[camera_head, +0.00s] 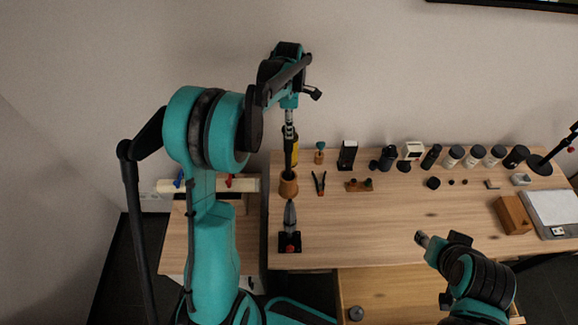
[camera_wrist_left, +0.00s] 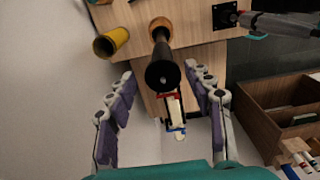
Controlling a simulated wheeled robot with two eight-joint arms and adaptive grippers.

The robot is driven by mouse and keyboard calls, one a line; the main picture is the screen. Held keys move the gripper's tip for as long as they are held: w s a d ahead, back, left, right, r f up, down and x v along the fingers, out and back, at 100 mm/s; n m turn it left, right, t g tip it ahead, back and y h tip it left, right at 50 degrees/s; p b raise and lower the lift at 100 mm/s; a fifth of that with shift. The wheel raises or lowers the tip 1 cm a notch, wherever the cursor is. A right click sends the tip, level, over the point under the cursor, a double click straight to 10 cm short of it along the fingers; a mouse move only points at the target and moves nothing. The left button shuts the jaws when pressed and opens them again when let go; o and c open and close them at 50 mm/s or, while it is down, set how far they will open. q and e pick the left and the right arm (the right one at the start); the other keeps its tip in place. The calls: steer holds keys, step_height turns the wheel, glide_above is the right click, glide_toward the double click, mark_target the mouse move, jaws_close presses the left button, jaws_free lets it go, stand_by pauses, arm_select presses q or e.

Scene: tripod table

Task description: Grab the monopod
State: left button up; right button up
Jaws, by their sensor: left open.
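The monopod (camera_head: 288,150) is a dark, slim pole standing roughly upright in a round wooden holder (camera_head: 288,187) on the left part of the table. In the left wrist view its black rounded end (camera_wrist_left: 162,74) points up toward my camera, with the wooden holder (camera_wrist_left: 160,26) beyond it. My left gripper (camera_head: 289,119) is above the pole and points down. Its two fingers (camera_wrist_left: 160,73) are spread, one on each side of the pole's end, with gaps on both sides. My right gripper (camera_head: 423,239) is over the table's front area, away from the monopod; its fingers are too small to read.
A yellow cylinder (camera_wrist_left: 112,41) stands close to the holder. A black-based stand with a grey upright (camera_head: 289,242) is in front of it. Pliers (camera_head: 319,183) lie to the right. Several bottles line the back. The table's middle is clear.

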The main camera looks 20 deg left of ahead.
mark_target(288, 142)
arm_select(q)
step_height(288, 142, down, 9)
steer(key=shift+s+r, duration=0.15)
steer(key=shift+r, duration=0.05)
jaws_close()
stand_by(0.3)
